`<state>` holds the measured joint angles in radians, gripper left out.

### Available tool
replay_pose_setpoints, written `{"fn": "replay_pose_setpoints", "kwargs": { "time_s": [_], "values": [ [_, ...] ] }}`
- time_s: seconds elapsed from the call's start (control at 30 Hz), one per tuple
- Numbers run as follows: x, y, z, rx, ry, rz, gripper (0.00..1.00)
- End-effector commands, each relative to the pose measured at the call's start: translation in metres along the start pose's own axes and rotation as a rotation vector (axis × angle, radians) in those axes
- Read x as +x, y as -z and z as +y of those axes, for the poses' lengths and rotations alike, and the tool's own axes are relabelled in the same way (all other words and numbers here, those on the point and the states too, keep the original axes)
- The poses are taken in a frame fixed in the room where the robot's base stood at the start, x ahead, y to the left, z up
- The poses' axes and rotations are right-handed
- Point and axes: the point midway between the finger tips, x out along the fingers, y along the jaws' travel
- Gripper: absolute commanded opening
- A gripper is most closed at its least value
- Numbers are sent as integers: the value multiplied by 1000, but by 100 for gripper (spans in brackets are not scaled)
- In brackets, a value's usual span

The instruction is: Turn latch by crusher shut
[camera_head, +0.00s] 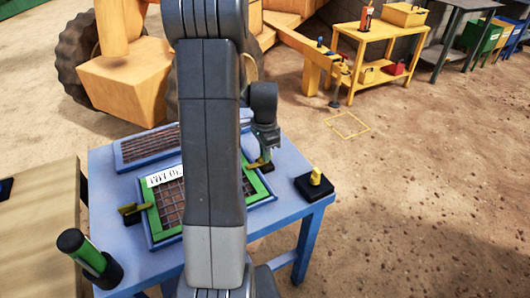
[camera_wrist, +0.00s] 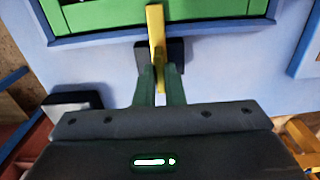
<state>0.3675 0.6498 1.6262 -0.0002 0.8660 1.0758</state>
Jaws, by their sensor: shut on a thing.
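A yellow latch (camera_wrist: 156,25) on a small dark mount shows in the wrist view at the edge of a green frame (camera_wrist: 100,14). My gripper (camera_wrist: 160,72) is shut on the latch, one dark green finger on each side of it. The latch's yellow bar points up the picture, its end over the green frame's edge. In the head view my gripper (camera_head: 261,160) is at the right side of the green-framed screen panel (camera_head: 160,220). My arm hides the panel's middle. A second yellow latch (camera_head: 133,208) sits at the panel's left side.
The blue table (camera_head: 290,213) carries a black block with a yellow knob (camera_head: 315,176) at right, another screen panel (camera_head: 148,146) behind, and a green-and-black cylinder (camera_head: 88,255) at front left. A wooden table (camera_head: 35,225) stands left. Open dirt lies right.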

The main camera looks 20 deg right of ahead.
Motion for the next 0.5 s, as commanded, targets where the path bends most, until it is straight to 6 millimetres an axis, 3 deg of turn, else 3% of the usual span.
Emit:
{"fn": "replay_pose_setpoints", "kwargs": {
  "time_s": [0.37,0.4,0.5],
  "values": [
    [-1,0,0,5,2,1,0],
    [-1,0,0,5,2,1,15],
    [0,0,0,5,1,1,31]
  ]
}}
